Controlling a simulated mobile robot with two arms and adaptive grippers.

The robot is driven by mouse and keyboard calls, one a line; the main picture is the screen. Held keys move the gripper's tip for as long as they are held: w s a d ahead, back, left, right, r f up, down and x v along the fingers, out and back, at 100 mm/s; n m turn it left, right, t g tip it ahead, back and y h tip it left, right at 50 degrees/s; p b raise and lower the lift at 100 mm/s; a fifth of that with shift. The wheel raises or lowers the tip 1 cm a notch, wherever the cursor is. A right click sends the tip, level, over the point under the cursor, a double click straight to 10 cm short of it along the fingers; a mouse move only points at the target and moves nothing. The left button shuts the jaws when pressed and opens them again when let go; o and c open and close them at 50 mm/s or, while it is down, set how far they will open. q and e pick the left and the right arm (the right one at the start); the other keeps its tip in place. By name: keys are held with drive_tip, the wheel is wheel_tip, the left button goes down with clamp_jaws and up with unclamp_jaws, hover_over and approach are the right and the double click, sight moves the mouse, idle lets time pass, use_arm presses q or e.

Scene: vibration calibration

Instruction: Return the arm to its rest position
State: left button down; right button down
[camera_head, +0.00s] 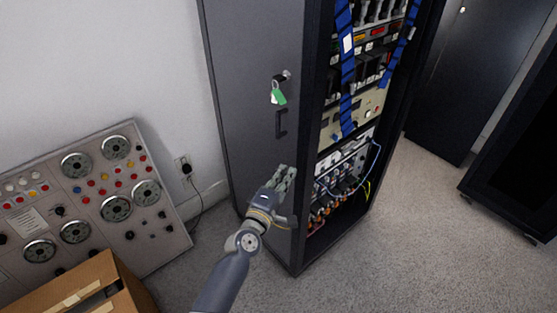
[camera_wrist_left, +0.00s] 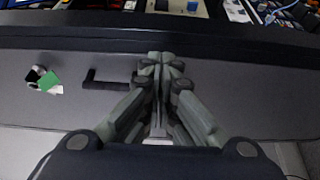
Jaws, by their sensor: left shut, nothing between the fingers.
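My left gripper (camera_head: 280,187) is in front of the lower part of the dark rack cabinet's side panel (camera_head: 258,130), below its black handle (camera_head: 281,123). In the left wrist view the gripper (camera_wrist_left: 165,62) is shut, its fingers together with nothing between them. The handle (camera_wrist_left: 106,79) shows to the left of the fingers in that view. A green tag (camera_head: 278,97) hangs by the lock above the handle; it also shows in the left wrist view (camera_wrist_left: 49,82). Whether the gripper touches the panel cannot be told. My right gripper is not in view.
The open rack front (camera_head: 350,150) holds equipment, cables and blue straps. A control panel with dials (camera_head: 95,200) leans at the left, with a cardboard box (camera_head: 90,285) before it. Dark cabinets (camera_head: 470,80) stand at the right. Carpet (camera_head: 410,240) is clear at the lower right.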

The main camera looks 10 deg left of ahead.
use_arm(q)
drive_tip(key=s+a+f+m+g+y, duration=0.1)
drive_tip(key=s+a+f+m+g, duration=0.15)
drive_tip(key=s+f, duration=0.7)
drive_tip(key=s+a+f+m+g, duration=0.1)
drive_tip(key=s+f+m+g, duration=0.3)
drive_tip(key=f, duration=1)
drive_tip(key=s+a+f+m+g+y, duration=0.1)
drive_tip(key=s+f+m+g, duration=0.15)
drive_tip(key=s+f, duration=0.75)
drive_tip(key=s+a+f+m+g+y, duration=0.1)
drive_tip(key=s+a+f, duration=0.3)
drive_tip(key=s, duration=0.6)
drive_tip(key=s+a+f+m+g+y, duration=0.1)
drive_tip(key=s+a+f+m+g, duration=0.3)
drive_tip(key=s+f, duration=0.4)
drive_tip(key=s+a+f+m+g+y, duration=0.1)
drive_tip(key=s+f, duration=0.5)
drive_tip(key=s, duration=0.8)
drive_tip(key=a+m+g, duration=0.1)
drive_tip(key=a+m, duration=0.1)
drive_tip(key=a, duration=0.1)
drive_tip(key=shift+a, duration=0.35)
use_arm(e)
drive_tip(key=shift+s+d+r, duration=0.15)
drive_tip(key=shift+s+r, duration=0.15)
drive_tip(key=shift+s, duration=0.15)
